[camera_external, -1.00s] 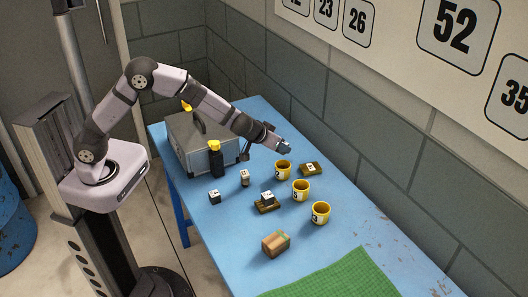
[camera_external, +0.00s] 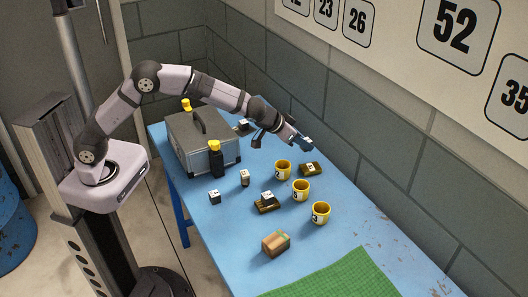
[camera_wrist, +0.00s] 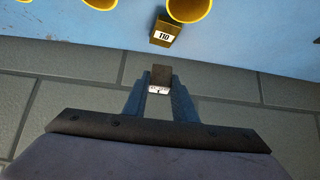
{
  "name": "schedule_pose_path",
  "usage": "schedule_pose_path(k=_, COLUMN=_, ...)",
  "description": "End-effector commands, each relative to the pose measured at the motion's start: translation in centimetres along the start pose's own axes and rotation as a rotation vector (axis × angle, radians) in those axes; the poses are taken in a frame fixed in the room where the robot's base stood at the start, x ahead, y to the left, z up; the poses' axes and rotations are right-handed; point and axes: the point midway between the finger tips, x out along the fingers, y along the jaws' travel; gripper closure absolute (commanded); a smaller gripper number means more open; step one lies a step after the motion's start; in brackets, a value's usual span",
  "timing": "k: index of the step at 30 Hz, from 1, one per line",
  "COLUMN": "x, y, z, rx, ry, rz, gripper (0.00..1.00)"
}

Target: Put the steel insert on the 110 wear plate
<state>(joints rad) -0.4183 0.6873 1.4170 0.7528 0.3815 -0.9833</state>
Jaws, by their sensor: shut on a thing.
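My gripper (camera_external: 305,143) is shut on a small dark block with a white label, the steel insert (camera_wrist: 160,77). The label is too small to read. In the wrist view the insert sits between the two fingertips (camera_wrist: 159,88). The 110 wear plate (camera_wrist: 165,33) is a small brown-gold block marked 110, just beyond the insert in that view. In the external view it appears to be the plate (camera_external: 316,170) near the wall, slightly below my gripper in the picture. The insert is raised and apart from the plate.
Yellow cups (camera_external: 283,170) stand close to the plate. Another plate (camera_external: 266,208) bears a grey block.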

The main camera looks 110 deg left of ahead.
Motion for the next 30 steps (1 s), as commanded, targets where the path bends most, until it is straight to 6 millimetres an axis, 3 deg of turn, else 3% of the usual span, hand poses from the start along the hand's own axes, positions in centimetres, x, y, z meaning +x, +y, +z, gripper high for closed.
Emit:
schedule_pose_path(k=9, x=3.3, y=0.0, z=3.3, rx=0.001, ry=-0.001, rz=0.001, gripper=1.0)
schedule_pose_path(k=17, x=3.7, y=0.1, z=3.7, rx=0.0, ry=0.001, rz=0.001, gripper=1.0)
schedule_pose_path(k=24, x=5.6, y=0.0, z=5.7, rx=0.001, ry=-0.002, rz=0.0, gripper=1.0)
schedule_pose_path(k=30, x=6.3, y=0.1, z=6.3, rx=-0.001, ry=0.0, rz=0.002, gripper=1.0)
